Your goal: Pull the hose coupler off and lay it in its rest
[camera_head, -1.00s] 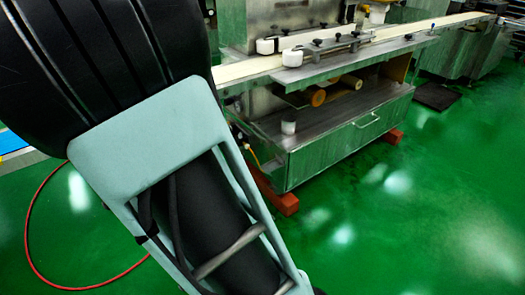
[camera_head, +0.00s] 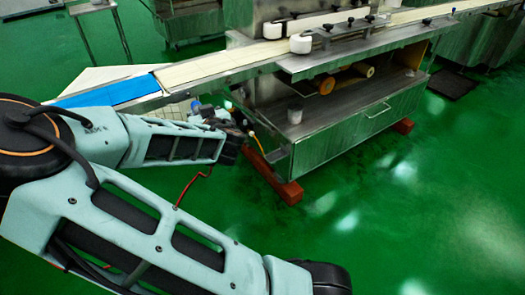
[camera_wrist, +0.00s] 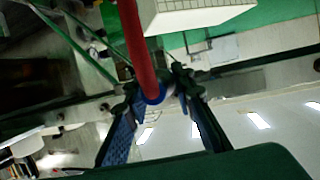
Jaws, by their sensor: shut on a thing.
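The red hose (camera_wrist: 128,40) runs down from the top of the wrist view to a coupler with a blue collar (camera_wrist: 153,93). My gripper (camera_wrist: 160,88) is shut on the coupler, with one finger on each side of it. In the head view my gripper (camera_head: 238,133) is small and dark beside the left end of the machine's lower cabinet. A short length of red hose (camera_head: 190,184) hangs below my arm there. I cannot tell whether the coupler is on a fitting or free. I cannot make out the rest.
The steel machine (camera_head: 330,135) stands right of my gripper on red feet (camera_head: 289,192). A conveyor with a blue section (camera_head: 105,92) passes above and behind my forearm. Green floor (camera_head: 400,230) is clear at the front right.

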